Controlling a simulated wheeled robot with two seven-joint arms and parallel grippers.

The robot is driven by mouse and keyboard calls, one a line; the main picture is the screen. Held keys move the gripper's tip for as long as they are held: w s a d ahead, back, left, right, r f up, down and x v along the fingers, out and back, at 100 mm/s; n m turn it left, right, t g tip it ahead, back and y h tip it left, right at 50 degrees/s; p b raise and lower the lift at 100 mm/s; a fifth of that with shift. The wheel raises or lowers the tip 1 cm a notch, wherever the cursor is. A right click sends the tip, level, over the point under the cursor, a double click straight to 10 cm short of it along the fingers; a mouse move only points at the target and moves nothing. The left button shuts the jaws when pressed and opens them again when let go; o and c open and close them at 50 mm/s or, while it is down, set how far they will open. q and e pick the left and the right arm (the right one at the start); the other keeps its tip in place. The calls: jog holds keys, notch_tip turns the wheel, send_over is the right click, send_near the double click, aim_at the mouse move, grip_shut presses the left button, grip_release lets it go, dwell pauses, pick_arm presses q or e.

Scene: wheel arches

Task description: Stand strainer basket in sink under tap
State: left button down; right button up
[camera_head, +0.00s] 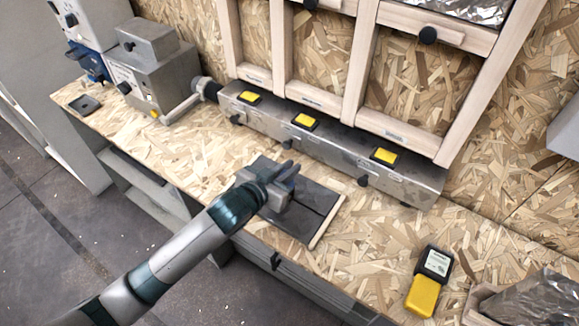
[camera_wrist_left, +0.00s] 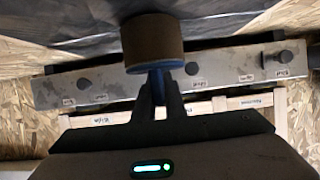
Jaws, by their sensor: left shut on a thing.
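My left gripper (camera_head: 288,172) reaches in over the workbench, above a dark square panel (camera_head: 318,197). In the left wrist view its fingers (camera_wrist_left: 160,92) are shut on a blue stem (camera_wrist_left: 158,72) with a brown, round head (camera_wrist_left: 152,42). I cannot tell whether this held thing touches the dark surface beyond it. In the head view the gripper hides it. I cannot make out a strainer basket, a sink or a tap in either view. My right gripper is not in view.
A long metal box (camera_head: 330,141) with yellow labels and black knobs stands behind the panel, below a wooden frame (camera_head: 362,62). A grey machine (camera_head: 150,75) is at back left. A yellow-black device (camera_head: 430,280) and a foil-filled crate (camera_head: 535,302) are at right. Bench left of the panel is clear.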

pick_arm(q)
jog(key=shift+f, duration=0.15)
jog(key=c, duration=1.8)
grip_release()
